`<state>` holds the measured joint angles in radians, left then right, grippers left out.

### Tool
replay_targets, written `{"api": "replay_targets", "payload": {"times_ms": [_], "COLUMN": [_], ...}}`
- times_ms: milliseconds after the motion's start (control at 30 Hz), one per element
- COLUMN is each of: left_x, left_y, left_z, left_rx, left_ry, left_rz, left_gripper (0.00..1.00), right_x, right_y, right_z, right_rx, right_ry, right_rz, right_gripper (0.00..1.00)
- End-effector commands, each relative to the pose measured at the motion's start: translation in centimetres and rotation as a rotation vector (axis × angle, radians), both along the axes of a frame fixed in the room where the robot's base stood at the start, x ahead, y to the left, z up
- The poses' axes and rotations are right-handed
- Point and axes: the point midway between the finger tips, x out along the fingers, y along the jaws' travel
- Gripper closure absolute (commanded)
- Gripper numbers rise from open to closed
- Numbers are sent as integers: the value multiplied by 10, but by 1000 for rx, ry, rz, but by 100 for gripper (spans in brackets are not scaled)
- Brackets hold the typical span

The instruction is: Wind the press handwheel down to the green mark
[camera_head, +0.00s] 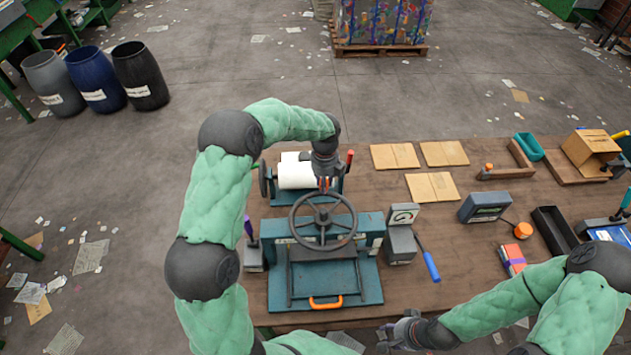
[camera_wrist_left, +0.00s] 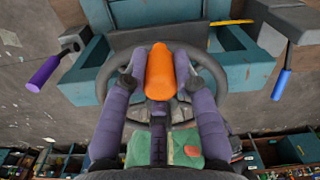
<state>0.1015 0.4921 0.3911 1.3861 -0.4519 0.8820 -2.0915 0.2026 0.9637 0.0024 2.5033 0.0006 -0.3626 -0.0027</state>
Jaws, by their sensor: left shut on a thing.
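The teal press (camera_head: 368,285) stands at the front of the bench with its dark handwheel (camera_head: 322,216) on top. My left gripper (camera_head: 325,184) reaches down to the far side of the wheel's rim. In the left wrist view its purple fingers (camera_wrist_left: 158,85) are shut around the orange handle knob (camera_wrist_left: 160,70) of the wheel, which also shows there (camera_wrist_left: 100,82). I cannot make out the green mark. My right gripper (camera_head: 396,332) hangs near the bench's front edge, away from the press; its jaw state is unclear.
A roller device with a white roll (camera_head: 296,175) stands behind the press. A gauge box (camera_head: 402,215) and a blue-handled lever (camera_head: 431,264) are close to its right. Cardboard pieces (camera_head: 445,153), a blue-grey meter (camera_head: 484,207) and a black tray (camera_head: 553,231) lie further right.

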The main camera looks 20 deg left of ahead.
Motion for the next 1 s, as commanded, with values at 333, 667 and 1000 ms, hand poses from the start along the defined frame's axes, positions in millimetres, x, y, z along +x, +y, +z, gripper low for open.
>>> {"api": "replay_targets", "payload": {"times_ms": [333,667,1000], "left_x": [6,6,6], "left_y": [-25,-34,-35], "left_z": [0,-1,-2], "left_rx": [-4,-5,-6], "left_ry": [0,1,2], "left_rz": [-227,-310,-317], "left_gripper": [100,100,100], "right_x": [0,0,0], "right_y": [0,0,0], "right_z": [7,9,9], "right_rx": [0,0,0], "right_ry": [0,0,0], "right_rz": [0,0,0], "right_gripper": [60,60,60]}}
